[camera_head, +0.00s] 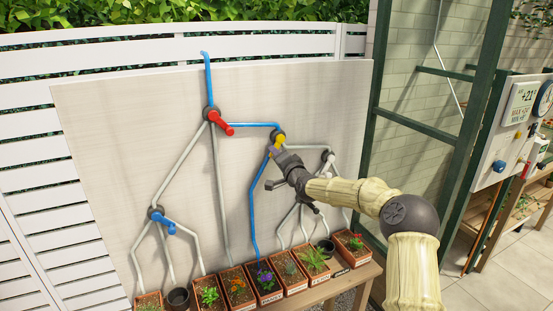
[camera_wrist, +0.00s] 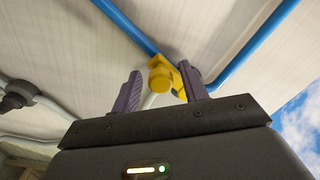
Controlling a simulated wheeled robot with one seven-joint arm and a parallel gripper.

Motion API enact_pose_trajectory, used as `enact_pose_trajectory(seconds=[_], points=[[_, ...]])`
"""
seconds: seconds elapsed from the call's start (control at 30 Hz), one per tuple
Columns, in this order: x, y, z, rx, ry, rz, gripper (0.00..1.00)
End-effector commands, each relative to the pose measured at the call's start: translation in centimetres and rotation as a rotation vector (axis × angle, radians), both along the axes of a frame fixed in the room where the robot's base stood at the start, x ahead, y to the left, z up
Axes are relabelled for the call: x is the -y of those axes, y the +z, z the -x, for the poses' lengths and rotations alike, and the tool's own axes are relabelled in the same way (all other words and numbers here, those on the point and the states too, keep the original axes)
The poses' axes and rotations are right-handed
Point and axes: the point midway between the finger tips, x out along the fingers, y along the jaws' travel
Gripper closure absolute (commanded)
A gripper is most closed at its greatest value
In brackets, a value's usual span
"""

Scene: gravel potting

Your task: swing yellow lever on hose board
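The yellow lever (camera_head: 277,139) sits on a dark round valve on the pale hose board (camera_head: 110,120). In the head view a blue pipe comes to this valve from the left and another blue pipe runs down from it. My gripper (camera_head: 269,168) is just below the lever. In the wrist view the yellow lever (camera_wrist: 165,77) shows between and just beyond the two fingers of my gripper (camera_wrist: 160,92). The fingers stand wide apart. The lever's right part is close to the right finger; I cannot tell whether they touch.
A red lever (camera_head: 221,122) is up and left on the board, and a blue lever (camera_head: 163,221) is low left. Another valve (camera_head: 328,157) is partly behind my arm. Potted plants (camera_head: 267,284) line a wooden shelf below. A green-framed glass structure (camera_head: 425,125) stands at right.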

Motion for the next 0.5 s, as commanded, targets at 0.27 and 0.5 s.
enact_pose_trajectory(seconds=[0.27,0.5], points=[[-0.4,-0.1,0.1,-0.002,0.007,0.002,0.57],[0.2,-0.2,1.4,-0.002,0.007,0.003,0.57]])
